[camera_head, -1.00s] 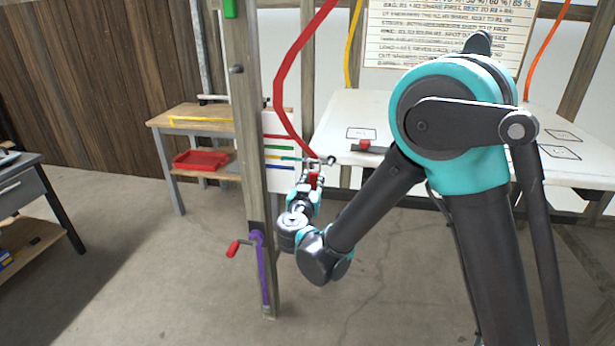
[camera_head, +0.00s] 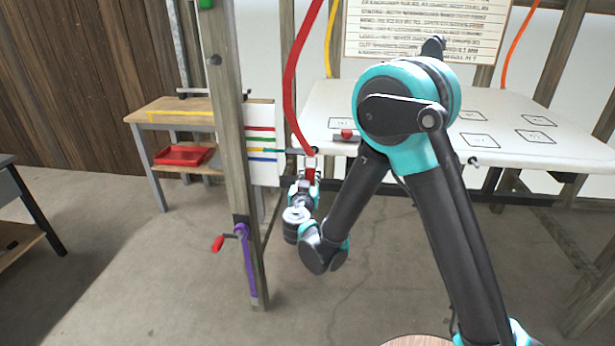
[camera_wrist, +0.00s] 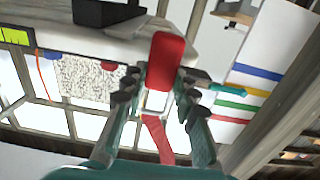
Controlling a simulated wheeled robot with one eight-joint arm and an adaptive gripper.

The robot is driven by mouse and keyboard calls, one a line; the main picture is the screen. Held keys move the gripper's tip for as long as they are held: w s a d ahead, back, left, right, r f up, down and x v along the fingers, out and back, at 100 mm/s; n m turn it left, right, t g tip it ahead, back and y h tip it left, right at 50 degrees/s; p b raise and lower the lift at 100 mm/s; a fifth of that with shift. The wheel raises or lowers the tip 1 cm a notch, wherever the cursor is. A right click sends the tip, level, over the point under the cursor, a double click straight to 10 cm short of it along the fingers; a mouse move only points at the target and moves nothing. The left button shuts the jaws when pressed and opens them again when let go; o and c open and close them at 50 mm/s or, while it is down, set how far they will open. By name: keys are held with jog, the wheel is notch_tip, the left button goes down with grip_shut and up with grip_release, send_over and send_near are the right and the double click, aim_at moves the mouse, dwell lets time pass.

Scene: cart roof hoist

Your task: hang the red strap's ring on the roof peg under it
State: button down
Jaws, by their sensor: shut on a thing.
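The red strap (camera_head: 290,85) hangs from above down to a pale ring (camera_head: 311,162) near the left front corner of the white roof (camera_head: 400,125). My gripper (camera_head: 308,182) is below the ring, shut on a red tab under it. In the wrist view the red tab (camera_wrist: 167,62) is between the fingers of my gripper (camera_wrist: 160,88), and the red strap (camera_wrist: 158,138) runs on beyond. A dark peg (camera_head: 290,152) shows at the roof's corner, close beside the ring. The ring looks apart from it, but I cannot tell their depth.
A wooden post (camera_head: 232,150) with a purple strap and red crank (camera_head: 218,243) stands left of my gripper. A red knob (camera_head: 347,134) on a dark bar sits on the roof. A workbench (camera_head: 170,110) with a red tray (camera_head: 185,155) is behind the post. The floor ahead is open.

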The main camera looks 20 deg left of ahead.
jog(key=f+x, duration=0.1)
jog(key=x, duration=0.7)
jog(key=shift+w+f, duration=0.3)
jog(key=shift+f, duration=0.1)
jog(key=shift+a, duration=0.1)
dwell(0.5)
jog(key=c, duration=1.1)
grip_release()
jog(key=shift+s, duration=0.1)
